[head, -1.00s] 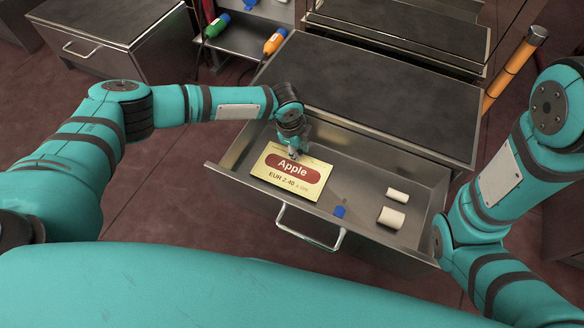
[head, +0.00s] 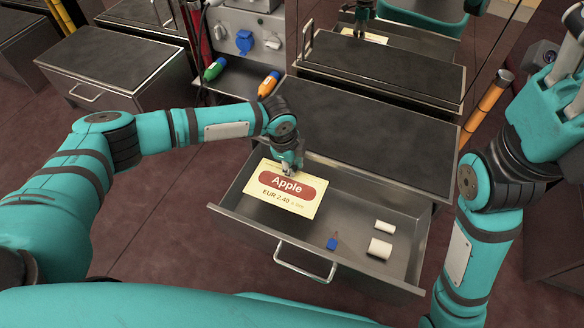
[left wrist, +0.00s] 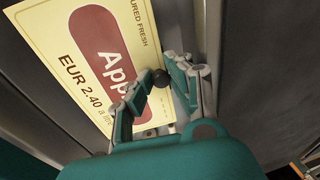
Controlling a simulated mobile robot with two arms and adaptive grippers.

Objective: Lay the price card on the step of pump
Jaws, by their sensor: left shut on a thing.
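The yellow price card (head: 285,190) reads "Apple" and "EUR 2.40". My left gripper (head: 287,170) is shut on its far edge and holds it over the left part of the open drawer (head: 350,215). In the left wrist view the card (left wrist: 75,45) sits between the fingers of my left gripper (left wrist: 160,85).
White rolls (head: 380,248) and a small blue piece (head: 332,243) lie in the drawer. Green (head: 214,70) and orange (head: 268,85) nozzles rest on a shelf at the left. An orange post (head: 485,105) stands at the right. The dark top is bare.

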